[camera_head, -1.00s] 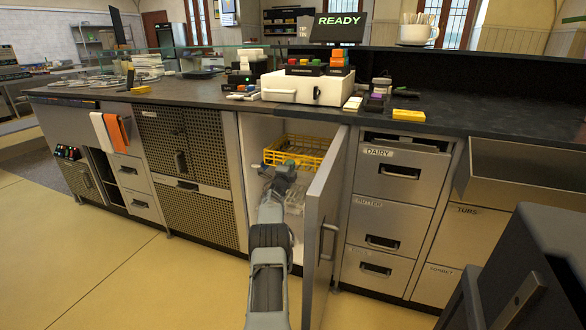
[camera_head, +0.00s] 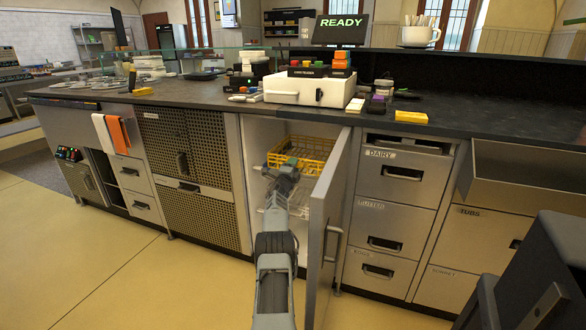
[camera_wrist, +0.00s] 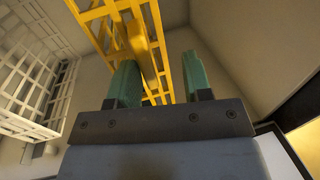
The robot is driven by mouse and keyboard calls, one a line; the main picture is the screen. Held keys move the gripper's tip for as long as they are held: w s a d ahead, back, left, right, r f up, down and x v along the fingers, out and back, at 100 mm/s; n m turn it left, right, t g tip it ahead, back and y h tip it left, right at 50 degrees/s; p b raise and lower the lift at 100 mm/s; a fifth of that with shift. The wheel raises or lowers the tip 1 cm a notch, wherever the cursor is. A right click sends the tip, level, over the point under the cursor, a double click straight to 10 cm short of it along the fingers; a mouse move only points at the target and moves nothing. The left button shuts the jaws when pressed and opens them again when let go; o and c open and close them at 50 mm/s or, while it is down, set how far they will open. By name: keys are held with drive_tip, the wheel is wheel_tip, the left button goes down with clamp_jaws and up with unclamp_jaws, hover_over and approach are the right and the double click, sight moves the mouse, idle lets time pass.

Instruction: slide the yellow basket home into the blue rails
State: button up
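The yellow wire basket (camera_head: 312,148) sits high inside the open cabinet, above a white wire basket. In the wrist view, yellow bars (camera_wrist: 103,14) of it fill the upper middle. My gripper (camera_head: 287,164) is inside the cabinet at the near side of the yellow basket. In the wrist view its two green fingers (camera_wrist: 160,82) stand apart, with a yellow bar between them, closer to the left finger. A clear gap shows beside the right finger. I cannot tell whether either finger touches the basket. No blue rails can be made out.
The white wire basket (camera_wrist: 38,85) is at left in the wrist view. The open cabinet door (camera_head: 322,235) stands just right of my arm. The drawers (camera_head: 385,215) are further right. A white box (camera_head: 310,90) stands on the counter above.

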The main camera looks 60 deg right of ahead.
drive_tip(key=r+v, duration=0.1)
drive_tip(key=v, duration=0.4)
drive_tip(key=shift+a+r+p, duration=0.15)
drive_tip(key=shift+a+p, duration=0.15)
drive_tip(key=shift+a, duration=0.25)
drive_tip(key=shift+s, duration=0.1)
